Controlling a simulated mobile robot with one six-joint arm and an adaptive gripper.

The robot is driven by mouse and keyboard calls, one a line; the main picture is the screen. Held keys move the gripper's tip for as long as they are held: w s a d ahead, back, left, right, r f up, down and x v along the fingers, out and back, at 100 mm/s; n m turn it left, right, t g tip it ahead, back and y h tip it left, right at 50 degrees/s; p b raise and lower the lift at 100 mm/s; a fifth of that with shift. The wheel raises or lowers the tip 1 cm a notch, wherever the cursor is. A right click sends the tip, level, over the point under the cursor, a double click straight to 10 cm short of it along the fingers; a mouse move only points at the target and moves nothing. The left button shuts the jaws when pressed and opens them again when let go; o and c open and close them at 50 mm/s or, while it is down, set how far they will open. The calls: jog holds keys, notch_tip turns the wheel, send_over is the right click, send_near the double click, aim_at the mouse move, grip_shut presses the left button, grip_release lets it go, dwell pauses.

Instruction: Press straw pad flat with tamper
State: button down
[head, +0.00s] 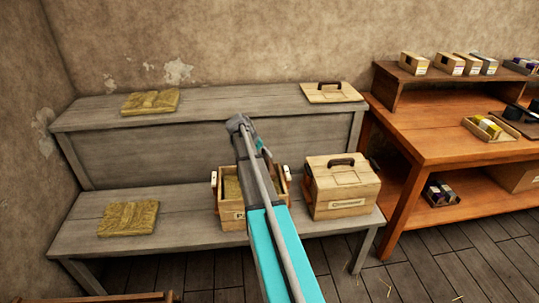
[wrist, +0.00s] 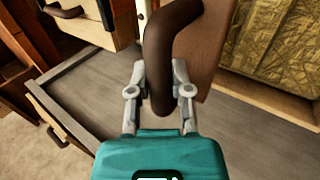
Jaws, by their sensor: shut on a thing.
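My gripper (wrist: 160,92) is shut on the dark brown curved handle of the tamper (wrist: 165,40) in the wrist view. The tamper's flat wooden board (wrist: 207,58) shows beyond the handle, beside the straw pad (wrist: 285,40) in the open wooden crate (wrist: 268,100). I cannot tell whether the board touches the crate. In the head view the crate (head: 232,222) stands on the lower bench level with straw (head: 232,188) inside, partly covered by my arm. My gripper and the tamper are mostly hidden behind my arm there.
A closed wooden box (head: 340,190) with a dark handle stands right of the crate. Loose straw pads lie on the upper level (head: 150,102) and lower level (head: 128,218). A handled wooden lid (head: 331,92) lies at upper right. An orange-brown shelf (head: 440,150) stands farther right.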

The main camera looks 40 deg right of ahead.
jog(key=shift+s+d, duration=0.25)
jog(key=shift+s+d+r, duration=0.1)
jog(key=shift+s+d, duration=0.2)
dwell(0.4)
notch_tip(320, 180, down, 9)
jog(key=b, duration=0.9)
jog(key=shift+s, duration=0.1)
jog(key=shift+a+f+b, duration=0.1)
jog(key=shift+f+b, duration=0.35)
dwell(2.6)
jog(key=shift+r, duration=0.1)
notch_tip(320, 180, up, 10)
jog(key=p, duration=1)
